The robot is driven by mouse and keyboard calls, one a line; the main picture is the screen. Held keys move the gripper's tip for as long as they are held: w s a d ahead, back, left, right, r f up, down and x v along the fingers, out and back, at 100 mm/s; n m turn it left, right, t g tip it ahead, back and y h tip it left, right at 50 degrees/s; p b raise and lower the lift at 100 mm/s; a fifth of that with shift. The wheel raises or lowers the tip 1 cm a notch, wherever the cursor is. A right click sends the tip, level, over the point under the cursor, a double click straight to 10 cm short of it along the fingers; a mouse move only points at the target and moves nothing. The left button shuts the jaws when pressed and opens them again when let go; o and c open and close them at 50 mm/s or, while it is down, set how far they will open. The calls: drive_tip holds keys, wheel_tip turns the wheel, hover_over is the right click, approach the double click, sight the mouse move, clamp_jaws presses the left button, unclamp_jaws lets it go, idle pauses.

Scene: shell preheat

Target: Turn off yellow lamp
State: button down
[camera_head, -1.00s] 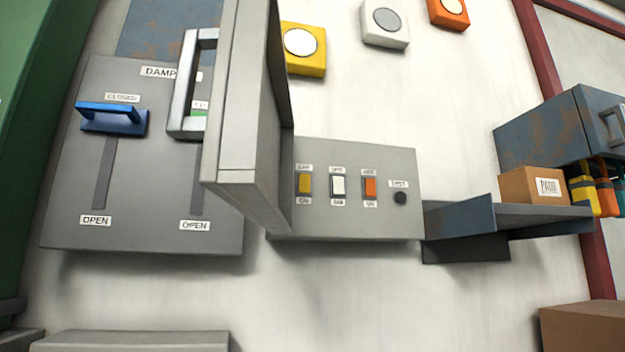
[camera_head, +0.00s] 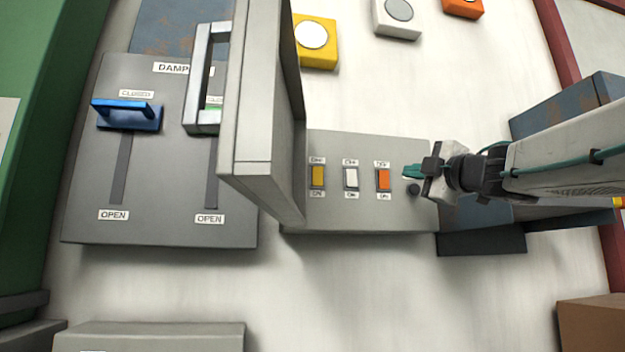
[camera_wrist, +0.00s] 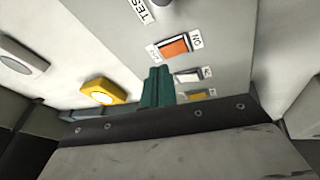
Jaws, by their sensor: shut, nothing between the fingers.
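The yellow lamp (camera_head: 315,38) is a yellow square block with a bright white round face, high on the wall. It also shows in the wrist view (camera_wrist: 103,90). Below it, a grey switch panel (camera_head: 345,215) carries the yellow switch (camera_head: 317,177) at left, the white switch (camera_head: 351,178) and the orange switch (camera_head: 383,180). In the wrist view the yellow switch (camera_wrist: 198,95) is small, beyond the white and orange ones. My gripper (camera_head: 408,171) has shut, empty teal fingers. It is at the panel's right side, right of the orange switch. Contact with the panel cannot be told.
An open grey door (camera_head: 255,120) juts out just left of the yellow switch. Left of it is a damper panel (camera_head: 85,200) with a blue handle (camera_head: 130,112). A white lamp (camera_head: 397,18) with a grey face and an orange lamp (camera_head: 462,6) are up right. A dark shelf (camera_head: 480,243) is behind my arm.

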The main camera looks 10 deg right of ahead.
drive_tip(key=s+a+n+g+y, duration=0.5)
drive_tip(key=a+n+g+y, duration=0.2)
drive_tip(key=a+n+y, duration=0.1)
drive_tip(key=shift+s+a+n, duration=0.3)
drive_tip(key=shift+a+n, duration=0.6)
approach(313, 170)
drive_tip(key=x, duration=0.4)
drive_tip(key=shift+s+a, duration=0.1)
drive_tip(key=shift+a, duration=0.45)
drive_tip(key=shift+w+r, duration=0.1)
drive_tip(key=shift+w, duration=0.65)
